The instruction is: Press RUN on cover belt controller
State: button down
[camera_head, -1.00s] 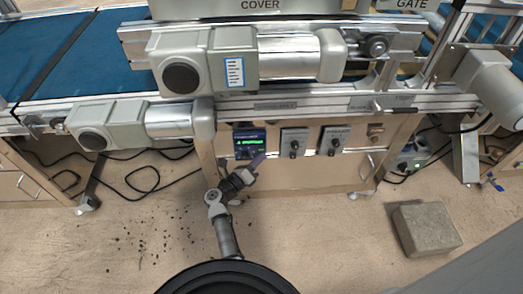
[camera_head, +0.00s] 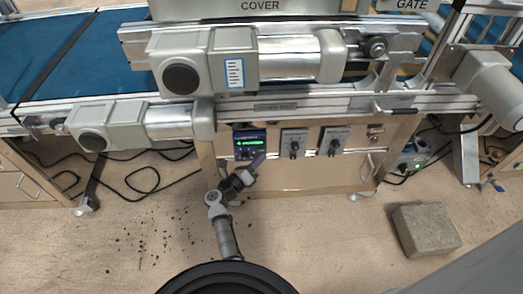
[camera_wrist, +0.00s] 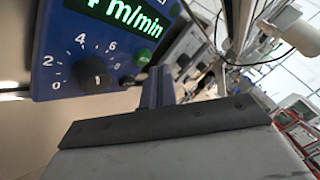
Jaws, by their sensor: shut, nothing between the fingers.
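The cover belt controller (camera_head: 248,142) is a dark blue box with a lit green display, on the front of the machine under the conveyor. The wrist view shows its blue face (camera_wrist: 52,50) close up, with green "m/min" digits, a black dial (camera_wrist: 91,73) marked with numbers, and a round green button (camera_wrist: 143,57). My gripper (camera_head: 259,158) is shut and empty at the controller's lower right. In the wrist view its fingertips (camera_wrist: 157,72) are just beside and below the green button. I cannot tell whether they touch the panel.
Two grey control boxes with black knobs (camera_head: 293,144) (camera_head: 333,141) sit right of the controller. Grey motors (camera_head: 200,60) overhang above it. A concrete block (camera_head: 426,229) lies on the floor at right. Cables and dark crumbs are on the floor at left.

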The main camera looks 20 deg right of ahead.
dwell(0.8)
jog(key=shift+w+d+b, duration=0.1)
jog(key=shift+w+b, duration=0.25)
jog(key=shift+w, duration=0.05)
jog(key=shift+w+d, duration=0.15)
jog(key=shift+w, duration=0.2)
dwell(0.5)
dwell(0.4)
jog(key=shift+s+a, duration=0.25)
jog(key=shift+s, duration=0.5)
jog(key=shift+s, duration=0.1)
jog(key=s+p, duration=0.1)
jog(key=s, duration=0.1)
jog(key=s+a, duration=0.1)
jog(key=s, duration=0.1)
jog(key=shift+s+a+p, duration=0.2)
jog(key=shift+s+p, duration=0.1)
jog(key=shift+p, duration=0.1)
dwell(0.4)
